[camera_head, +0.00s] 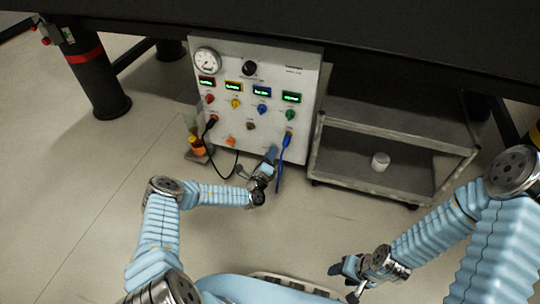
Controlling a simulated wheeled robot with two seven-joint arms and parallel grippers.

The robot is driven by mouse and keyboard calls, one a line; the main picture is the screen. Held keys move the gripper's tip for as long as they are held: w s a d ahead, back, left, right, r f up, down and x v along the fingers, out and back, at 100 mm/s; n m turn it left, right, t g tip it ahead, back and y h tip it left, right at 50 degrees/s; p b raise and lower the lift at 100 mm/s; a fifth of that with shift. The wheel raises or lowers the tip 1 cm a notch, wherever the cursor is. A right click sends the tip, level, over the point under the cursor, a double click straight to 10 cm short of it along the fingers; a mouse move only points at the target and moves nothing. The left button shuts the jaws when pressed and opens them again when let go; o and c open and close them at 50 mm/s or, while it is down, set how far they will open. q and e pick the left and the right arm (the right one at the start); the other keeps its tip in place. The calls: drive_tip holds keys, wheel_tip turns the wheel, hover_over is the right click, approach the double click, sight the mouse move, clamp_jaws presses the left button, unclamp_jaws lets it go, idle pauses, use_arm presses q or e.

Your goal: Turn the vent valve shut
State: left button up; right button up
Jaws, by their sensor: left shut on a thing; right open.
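The pale control panel (262,60) stands under the dark bench. My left gripper (271,157) is at its lower right front, just left of a hanging blue cable. It is shut on a small part that its fingers mostly hide, which looks to be the vent valve's handle. I cannot make out the handle's angle. My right gripper (345,272) is open and empty, low over the floor at the lower right, well away from the panel.
A blue cable (280,165) and a black cable (238,165) hang from the panel near my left gripper. An orange-topped bottle (196,147) stands left of it. The floor in front is clear.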

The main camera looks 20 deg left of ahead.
use_arm(q)
drive_tip(key=n, duration=0.4)
drive_tip(key=shift+f+n, duration=0.15)
drive_tip(key=shift+n, duration=0.25)
idle(0.4)
drive_tip(key=o, duration=1)
drive_tip(key=shift+o, duration=0.2)
drive_tip(key=s+p, duration=0.3)
drive_tip(key=s, duration=1.1)
drive_tip(key=shift+a, duration=0.25)
